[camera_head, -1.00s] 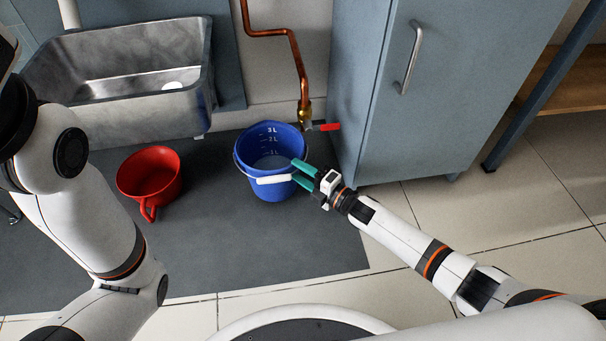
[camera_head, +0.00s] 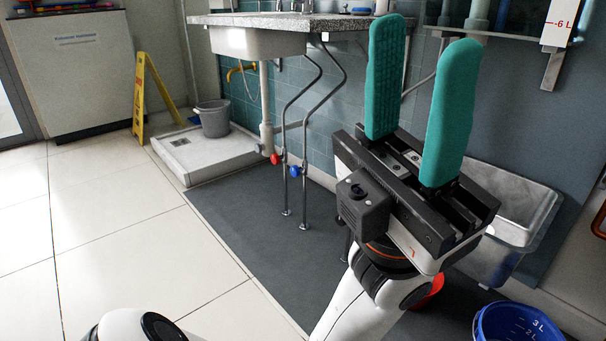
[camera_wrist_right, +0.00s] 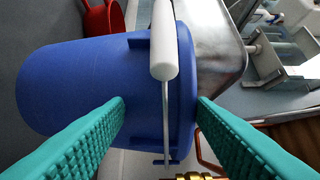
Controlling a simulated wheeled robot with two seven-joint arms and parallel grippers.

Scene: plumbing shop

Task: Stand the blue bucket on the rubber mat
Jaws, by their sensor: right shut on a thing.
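The blue bucket (camera_head: 505,328) is cut off at the lower right corner of the head view, its open top and white litre marks showing. In the right wrist view the bucket (camera_wrist_right: 75,85) fills the middle, its white handle grip across the rim. My right gripper (camera_wrist_right: 161,100) is shut on the bucket at its rim side, one teal finger on each side. The dark rubber mat (camera_head: 250,220) lies on the floor. Whether the bucket's base touches the mat is hidden. My left gripper (camera_head: 424,32) is open and empty, raised in front of the head camera.
A red container (camera_head: 434,291) shows partly behind my left arm. A metal sink (camera_head: 525,205) stands at the right. A grey bucket (camera_head: 213,118) sits on a white shower tray (camera_head: 195,165). A yellow floor sign (camera_head: 140,95) stands beyond. The left floor is clear.

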